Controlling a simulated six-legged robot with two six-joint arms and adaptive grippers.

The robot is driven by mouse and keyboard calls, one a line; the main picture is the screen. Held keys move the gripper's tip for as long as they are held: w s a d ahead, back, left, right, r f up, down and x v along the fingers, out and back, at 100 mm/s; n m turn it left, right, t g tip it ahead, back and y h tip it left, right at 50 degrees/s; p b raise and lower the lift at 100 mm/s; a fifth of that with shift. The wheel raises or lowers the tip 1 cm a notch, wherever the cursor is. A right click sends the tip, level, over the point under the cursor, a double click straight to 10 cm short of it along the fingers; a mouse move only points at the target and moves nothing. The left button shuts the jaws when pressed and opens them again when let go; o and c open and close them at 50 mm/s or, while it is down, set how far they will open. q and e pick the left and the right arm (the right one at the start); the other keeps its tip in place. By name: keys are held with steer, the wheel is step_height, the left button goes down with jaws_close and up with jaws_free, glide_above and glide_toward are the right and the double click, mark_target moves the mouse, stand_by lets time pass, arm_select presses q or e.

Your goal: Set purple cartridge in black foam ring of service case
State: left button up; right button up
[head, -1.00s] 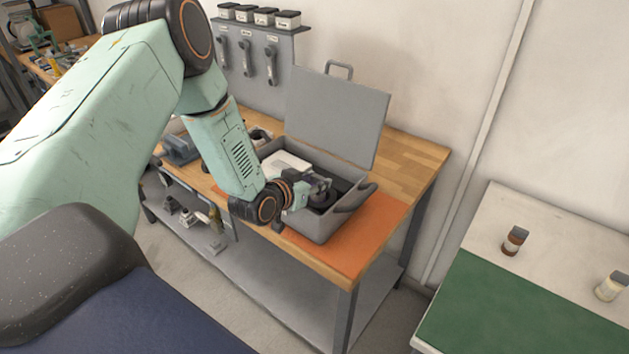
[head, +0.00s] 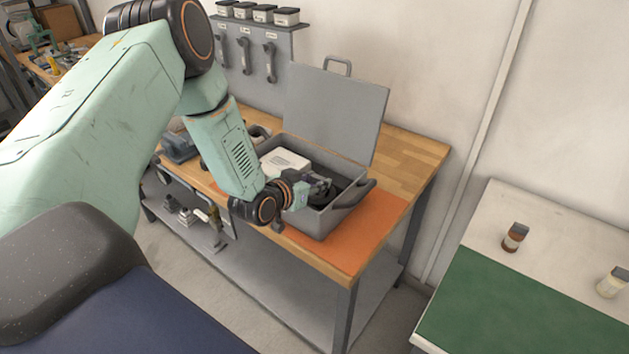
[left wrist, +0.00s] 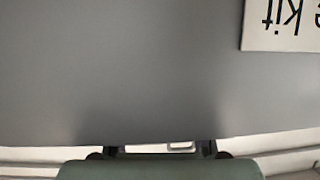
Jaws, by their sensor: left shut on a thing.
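The grey service case (head: 312,222) stands open on the bench, its lid (head: 335,112) raised at the back. My left gripper (head: 322,188) reaches into the case from the left. It is shut on a small dark thing, apparently the purple cartridge, mostly hidden by the fingers; its colour is hard to make out. Black foam shows inside the case around the gripper, but I cannot make out the ring or whether the cartridge touches it. In the left wrist view a plain grey surface, probably the lid (left wrist: 130,70), fills most of the picture. My right gripper is not in view.
A white box (head: 288,160) lies in the left part of the case. An orange mat (head: 360,240) lies on the wooden bench at the front, with bare wood (head: 410,160) to the right. A side table with a green mat (head: 520,310) holds two bottles.

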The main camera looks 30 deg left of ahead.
mark_target(317, 180)
arm_select(q)
steer(key=o, duration=0.9)
steer(key=shift+a, duration=0.1)
steer(key=shift+s+r, duration=0.1)
steer(key=shift+s, duration=0.05)
steer(key=shift+p+v, duration=0.85)
steer(key=shift+p, duration=0.1)
steer(key=shift+p+v, duration=0.95)
steer(key=shift+v, duration=0.2)
steer(key=p+v, duration=0.5)
steer(key=v, duration=0.1)
steer(key=shift+s+r, duration=0.15)
steer(key=shift+s, duration=0.2)
